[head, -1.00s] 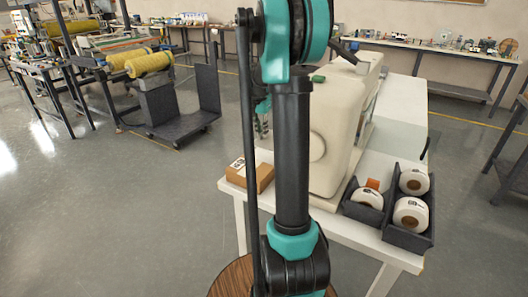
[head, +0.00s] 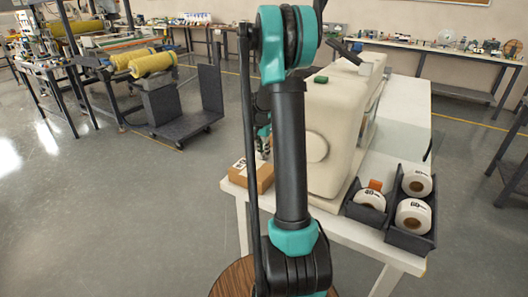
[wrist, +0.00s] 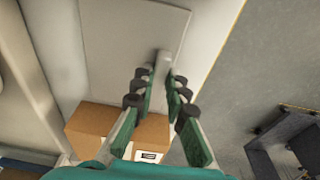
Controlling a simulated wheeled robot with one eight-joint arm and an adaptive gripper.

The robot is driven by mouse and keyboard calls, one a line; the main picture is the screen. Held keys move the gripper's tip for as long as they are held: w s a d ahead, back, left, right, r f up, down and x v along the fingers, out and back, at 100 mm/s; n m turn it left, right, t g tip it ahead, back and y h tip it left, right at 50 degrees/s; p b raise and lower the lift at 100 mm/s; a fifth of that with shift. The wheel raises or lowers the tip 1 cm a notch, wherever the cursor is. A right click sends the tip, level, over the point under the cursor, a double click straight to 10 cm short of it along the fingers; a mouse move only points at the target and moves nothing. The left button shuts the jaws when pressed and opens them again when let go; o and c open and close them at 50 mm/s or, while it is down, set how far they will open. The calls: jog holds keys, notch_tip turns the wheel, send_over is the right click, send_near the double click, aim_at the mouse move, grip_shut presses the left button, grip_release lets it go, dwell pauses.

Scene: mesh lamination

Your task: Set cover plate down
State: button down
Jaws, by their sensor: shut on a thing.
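The cover plate (wrist: 115,45) is a flat pale grey panel with a raised grip (wrist: 163,62) near its right edge, seen in the wrist view. My gripper (wrist: 161,84) has its green fingers on either side of this grip and is shut on it. The plate lies beyond the cardboard box in that view; I cannot tell whether it touches the surface under it. In the head view my arm hides the plate and most of my gripper, which is beside the cream machine's left side, above the box.
A cardboard box (head: 262,180) sits on the white table's (head: 350,232) left front corner, close to my gripper. The cream machine (head: 335,125) stands behind. Dark bins (head: 412,240) with white rolls are at right. A dark trolley (head: 180,130) stands on open floor at left.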

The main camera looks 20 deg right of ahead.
jog(key=shift+f, duration=0.15)
jog(key=c, duration=1.5)
grip_release()
jog(key=shift+c, duration=0.2)
